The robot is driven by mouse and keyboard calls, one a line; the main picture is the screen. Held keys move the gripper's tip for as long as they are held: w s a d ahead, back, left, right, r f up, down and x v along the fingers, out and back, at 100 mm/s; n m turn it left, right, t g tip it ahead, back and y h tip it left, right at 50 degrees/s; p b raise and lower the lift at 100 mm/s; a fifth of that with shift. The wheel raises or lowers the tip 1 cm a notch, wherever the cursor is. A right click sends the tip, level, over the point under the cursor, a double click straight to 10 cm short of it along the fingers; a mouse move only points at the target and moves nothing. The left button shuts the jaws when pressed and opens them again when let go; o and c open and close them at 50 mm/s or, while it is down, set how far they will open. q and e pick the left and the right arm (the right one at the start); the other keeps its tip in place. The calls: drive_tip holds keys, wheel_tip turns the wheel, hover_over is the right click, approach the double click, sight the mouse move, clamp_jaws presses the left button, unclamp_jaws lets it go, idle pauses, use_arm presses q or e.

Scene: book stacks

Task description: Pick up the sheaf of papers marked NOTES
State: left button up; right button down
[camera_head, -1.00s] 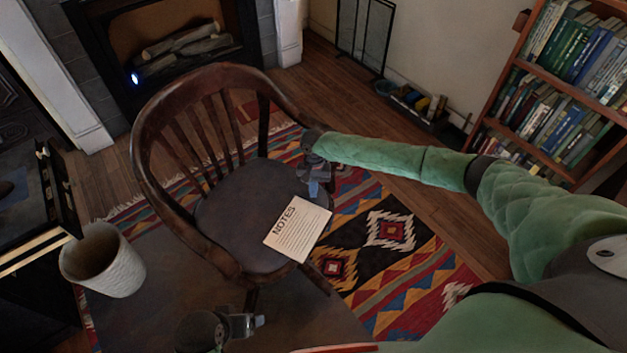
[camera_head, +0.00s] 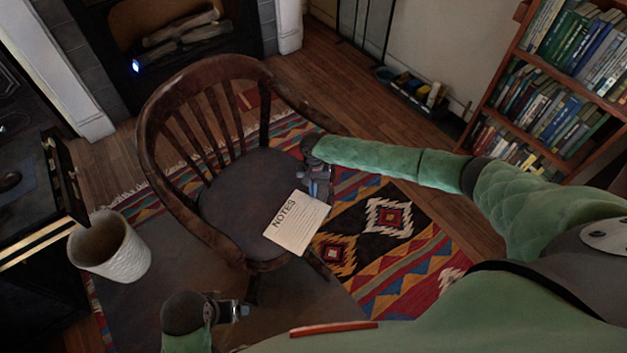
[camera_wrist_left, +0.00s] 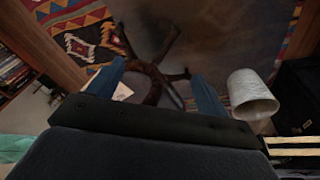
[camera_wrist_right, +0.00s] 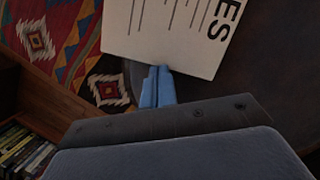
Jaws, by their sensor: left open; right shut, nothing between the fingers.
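The sheaf of papers marked NOTES (camera_head: 297,226) lies on the dark seat of the wooden chair (camera_head: 225,212), with part of it out past the seat's edge. My right gripper (camera_head: 322,196) is at the sheaf's upper right corner. In the right wrist view its blue fingers (camera_wrist_right: 158,72) are together and empty, with their tips at the edge of the sheaf (camera_wrist_right: 165,35). I cannot tell whether they touch it. My left gripper (camera_head: 240,311) is low in the head view, apart from the chair. In the left wrist view its fingers (camera_wrist_left: 156,88) are spread and empty.
The chair's curved back and arms (camera_head: 165,110) rise around the seat. A pale wastebasket (camera_head: 135,262) stands left of the chair. A bookcase (camera_head: 545,78) is at the right, and a fireplace (camera_head: 185,50) is behind. Patterned rug (camera_head: 385,270) lies open right of the chair.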

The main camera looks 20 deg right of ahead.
drive_tip(key=shift+s+a+r+p, duration=0.1)
drive_tip(key=shift+s+a+p, duration=0.1)
drive_tip(key=shift+s+p, duration=0.25)
drive_tip(key=shift+s+a+p, duration=0.15)
drive_tip(key=shift+s+p, duration=0.2)
drive_tip(key=shift+s, duration=0.2)
use_arm(q)
drive_tip(key=f, duration=0.1)
drive_tip(key=a+f, duration=0.1)
drive_tip(key=shift+w+a+f+g, duration=0.2)
drive_tip(key=shift+f+g, duration=0.1)
drive_tip(key=shift+f, duration=0.05)
use_arm(e)
drive_tip(key=shift+s, duration=0.1)
use_arm(q)
drive_tip(key=shift+y, duration=0.3)
